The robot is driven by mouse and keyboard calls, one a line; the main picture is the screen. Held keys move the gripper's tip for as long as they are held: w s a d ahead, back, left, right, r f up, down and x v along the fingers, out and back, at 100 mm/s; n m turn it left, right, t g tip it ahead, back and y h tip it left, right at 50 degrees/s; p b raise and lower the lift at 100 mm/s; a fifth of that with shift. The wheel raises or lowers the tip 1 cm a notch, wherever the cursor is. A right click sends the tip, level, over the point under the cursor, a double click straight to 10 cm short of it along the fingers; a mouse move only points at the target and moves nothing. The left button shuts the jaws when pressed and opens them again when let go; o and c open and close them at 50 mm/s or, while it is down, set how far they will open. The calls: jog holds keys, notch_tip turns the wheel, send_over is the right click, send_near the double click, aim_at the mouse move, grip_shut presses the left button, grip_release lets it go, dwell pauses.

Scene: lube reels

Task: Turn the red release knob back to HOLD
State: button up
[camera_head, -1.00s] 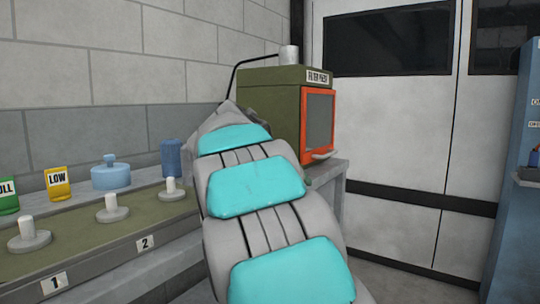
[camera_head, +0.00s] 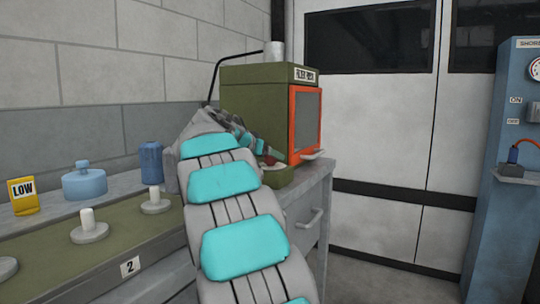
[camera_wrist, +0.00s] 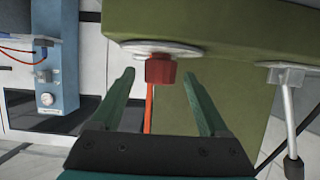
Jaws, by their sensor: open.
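The red release knob (camera_wrist: 160,69) shows in the wrist view, below a round pale plate (camera_wrist: 160,48) on an olive housing. In the head view a small red spot, likely the same knob (camera_head: 268,160), shows low at the front of the olive filter press (camera_head: 245,88). My gripper (camera_wrist: 158,76) is open, with one green finger on each side of the knob. Gaps show between knob and fingers in the picture; I cannot tell the exact depth. No HOLD mark is readable, so the knob's setting cannot be told.
A metal lever (camera_wrist: 288,90) hangs right of the knob in the wrist view. The press has an orange-framed door (camera_head: 304,118) and stands on a grey cabinet (camera_head: 310,195). A blue cabinet (camera_head: 515,150) stands at the right. Reel posts line the olive bench (camera_head: 120,235) at left.

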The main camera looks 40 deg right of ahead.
jog(key=shift+x, duration=1.05)
grip_shut()
